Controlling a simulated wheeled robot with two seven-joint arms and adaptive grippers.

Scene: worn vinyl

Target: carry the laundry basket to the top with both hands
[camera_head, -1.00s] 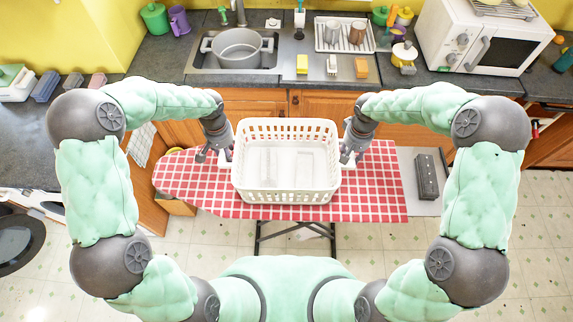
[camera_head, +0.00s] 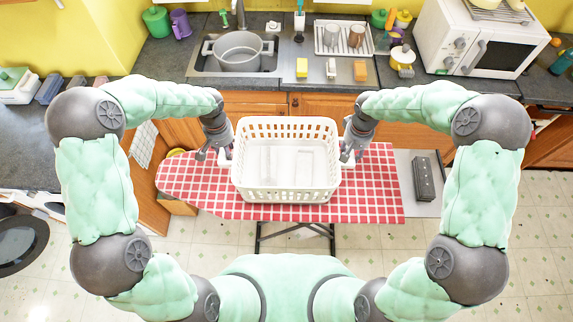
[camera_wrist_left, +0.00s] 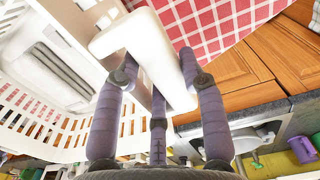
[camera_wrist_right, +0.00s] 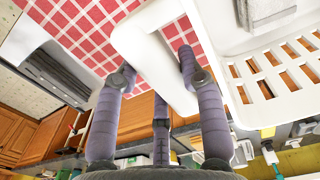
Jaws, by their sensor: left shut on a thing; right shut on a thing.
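The white slatted laundry basket (camera_head: 285,190) is level over the red-and-white checked ironing board (camera_head: 375,190) in the head view. Pale folded items lie inside it. My left gripper (camera_head: 224,157) is shut on the basket's left handle; the left wrist view shows the white handle (camera_wrist_left: 135,38) between the fingers. My right gripper (camera_head: 347,157) is shut on the right handle; the right wrist view shows that handle (camera_wrist_right: 150,45) between the fingers. The gap between basket and board is hard to judge from above.
A counter behind holds a sink with a grey pot (camera_head: 238,50), a dish rack (camera_head: 343,38), sponges and a white microwave (camera_head: 480,45). A dark iron-rest plate (camera_head: 424,178) is at the board's right end. Tiled floor shows in front of the board.

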